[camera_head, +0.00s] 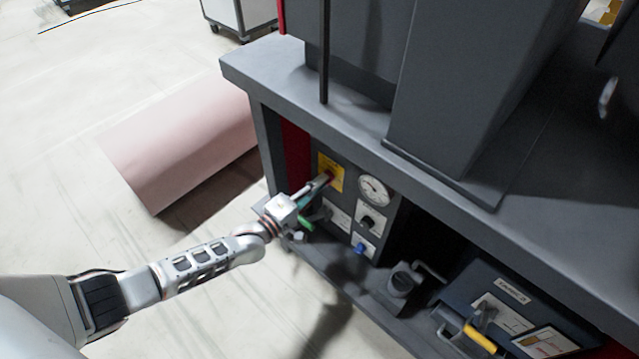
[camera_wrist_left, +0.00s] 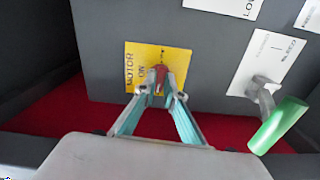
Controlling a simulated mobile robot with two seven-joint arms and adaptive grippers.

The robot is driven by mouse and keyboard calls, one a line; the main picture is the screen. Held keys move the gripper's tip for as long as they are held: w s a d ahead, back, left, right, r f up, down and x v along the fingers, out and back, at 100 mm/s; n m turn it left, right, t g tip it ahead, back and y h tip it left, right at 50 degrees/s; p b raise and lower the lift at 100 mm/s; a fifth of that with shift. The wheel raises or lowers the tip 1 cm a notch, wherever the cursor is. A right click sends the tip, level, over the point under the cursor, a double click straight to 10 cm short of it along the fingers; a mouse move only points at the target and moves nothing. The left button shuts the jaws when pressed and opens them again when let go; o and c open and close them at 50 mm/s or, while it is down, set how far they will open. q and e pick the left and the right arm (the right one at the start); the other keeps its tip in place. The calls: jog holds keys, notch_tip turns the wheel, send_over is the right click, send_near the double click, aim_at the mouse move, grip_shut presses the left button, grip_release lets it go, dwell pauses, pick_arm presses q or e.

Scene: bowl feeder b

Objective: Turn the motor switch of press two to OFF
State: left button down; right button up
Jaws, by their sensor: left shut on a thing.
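The motor switch has a yellow plate marked "MOTOR" and "ON" (camera_wrist_left: 178,62) with a red knob (camera_wrist_left: 160,77). In the head view the yellow plate (camera_head: 333,172) sits on the dark panel at the upper left, below the machine's top edge. My left gripper (camera_wrist_left: 160,90) is shut on the red knob, with one finger on each side. In the head view my left gripper (camera_head: 325,182) reaches the plate from the left and covers part of it. Most of the knob is hidden between the fingertips. My right gripper is not in view.
A green-handled lever (camera_wrist_left: 277,125) stands out from the panel right of the plate. A round gauge (camera_head: 373,189), a black knob (camera_head: 368,222) and a blue knob (camera_head: 361,248) are right of my gripper. A yellow handle (camera_head: 480,338) lies lower right. Open floor is at left.

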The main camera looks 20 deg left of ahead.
pick_arm(q)
jog(key=shift+n, duration=0.6)
jog(key=c, duration=2.1)
grip_release()
jog(key=shift+c, duration=0.2)
jog(key=v, duration=1.2)
